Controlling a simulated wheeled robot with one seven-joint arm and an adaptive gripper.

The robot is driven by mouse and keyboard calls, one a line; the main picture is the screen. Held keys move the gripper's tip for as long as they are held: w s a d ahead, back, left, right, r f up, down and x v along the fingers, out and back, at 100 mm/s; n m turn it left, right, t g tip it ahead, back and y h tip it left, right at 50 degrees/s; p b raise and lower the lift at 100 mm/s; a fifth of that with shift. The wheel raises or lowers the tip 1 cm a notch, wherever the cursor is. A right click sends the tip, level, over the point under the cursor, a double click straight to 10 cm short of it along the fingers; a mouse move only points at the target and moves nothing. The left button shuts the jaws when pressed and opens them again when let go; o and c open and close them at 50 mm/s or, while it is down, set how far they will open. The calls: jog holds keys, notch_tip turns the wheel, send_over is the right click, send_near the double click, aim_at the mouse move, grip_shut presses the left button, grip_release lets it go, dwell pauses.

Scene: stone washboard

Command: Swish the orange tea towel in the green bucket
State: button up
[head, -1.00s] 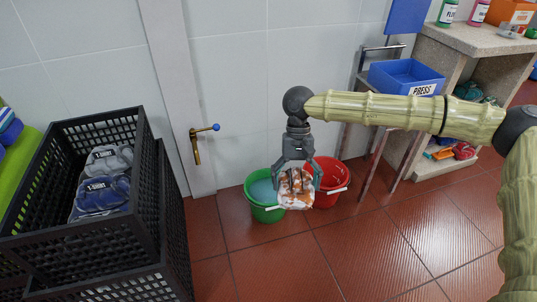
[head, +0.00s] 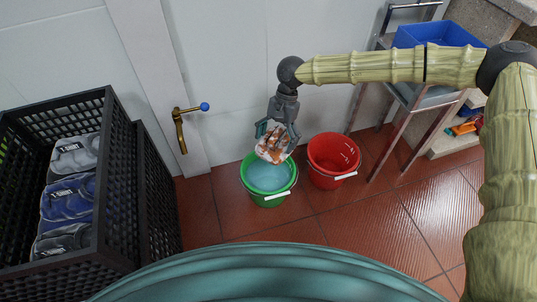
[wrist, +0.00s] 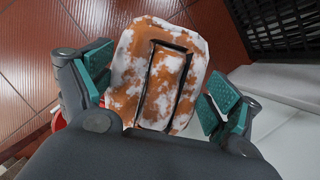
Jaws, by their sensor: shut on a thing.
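The orange tea towel (head: 272,147), orange with white patches, is bunched in my gripper (head: 276,131). My gripper is shut on it and points down above the back part of the green bucket (head: 270,200). The bucket stands on the floor and holds light blue water (head: 267,175). The towel appears above the water, clear of it as far as I can tell. In the wrist view the towel (wrist: 145,80) sits between the teal finger pads and hides the bucket.
A red bucket (head: 333,160) stands close on the right. A black crate (head: 110,225) of folded T-shirts (head: 68,200) is at left. A metal stand with a blue tray (head: 440,33) is at right.

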jog(key=w+a+f+m+t+y+b, duration=0.1)
jog(key=f+m+b, duration=0.3)
jog(key=f, duration=1.1)
jog(key=w+a+f+m+t+y+b, duration=0.1)
jog(key=w+f+m+b, duration=0.2)
jog(key=f+b, duration=0.6)
notch_tip(320, 180, down, 7)
jog(key=shift+w+a+r+m+t, duration=0.2)
jog(key=shift+w+a+m+t, duration=0.1)
jog(key=shift+m, duration=0.5)
